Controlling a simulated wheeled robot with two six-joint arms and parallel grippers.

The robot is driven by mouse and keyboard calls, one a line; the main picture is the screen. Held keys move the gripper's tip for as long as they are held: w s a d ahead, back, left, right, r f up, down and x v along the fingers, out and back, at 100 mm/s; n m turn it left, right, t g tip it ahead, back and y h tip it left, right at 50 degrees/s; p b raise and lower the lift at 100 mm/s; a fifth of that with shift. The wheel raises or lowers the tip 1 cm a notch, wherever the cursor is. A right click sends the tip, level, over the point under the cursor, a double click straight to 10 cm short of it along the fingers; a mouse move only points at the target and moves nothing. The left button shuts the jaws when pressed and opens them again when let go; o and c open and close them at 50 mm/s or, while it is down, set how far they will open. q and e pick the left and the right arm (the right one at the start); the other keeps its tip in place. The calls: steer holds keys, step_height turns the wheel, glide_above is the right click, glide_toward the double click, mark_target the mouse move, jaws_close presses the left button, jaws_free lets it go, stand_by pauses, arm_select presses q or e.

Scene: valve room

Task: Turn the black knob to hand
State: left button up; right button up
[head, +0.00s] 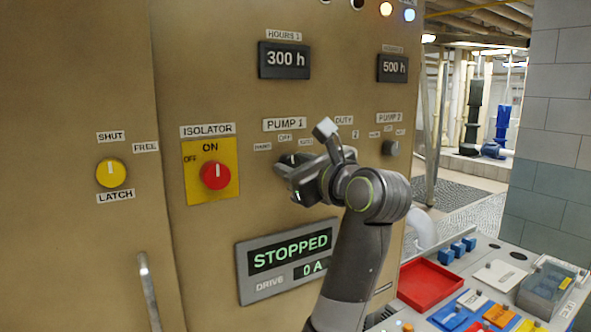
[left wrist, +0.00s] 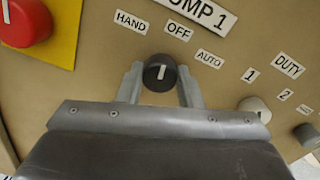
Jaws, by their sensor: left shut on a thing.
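The black knob (left wrist: 160,73) sits under the PUMP 1 label, below the HAND, OFF and AUTO labels. Its white line points up, about towards OFF. In the left wrist view it lies between the two grey fingers of my left gripper (left wrist: 161,85), which is shut on it. In the head view my left gripper (head: 301,180) is against the panel and hides most of the knob. My right gripper is in neither view.
Left of it is a red isolator knob (head: 215,176), its line at ON. A display (head: 289,257) below reads STOPPED, 0 A. A grey duty knob (left wrist: 254,109) is close on the right. A handle (head: 148,290) sticks out lower left. A red tray (head: 432,284) lies lower right.

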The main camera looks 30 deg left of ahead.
arm_select(q)
steer(key=n+b, duration=0.1)
steer(key=n, duration=0.2)
steer(key=shift+f, duration=0.1)
steer(key=shift+n+b, duration=0.75)
steer(key=shift+n, duration=1.05)
steer(key=o, duration=1)
steer(key=shift+s+d+b, duration=0.15)
steer(key=shift+d+b, duration=0.15)
steer(key=b+v, duration=0.2)
steer(key=v, duration=0.3)
steer(key=b+v, duration=0.2)
steer(key=v, duration=0.4)
steer(key=b+v, duration=0.2)
steer(key=v, duration=0.3)
steer(key=shift+s+d+r, duration=0.25)
steer(key=shift+d+r, duration=0.05)
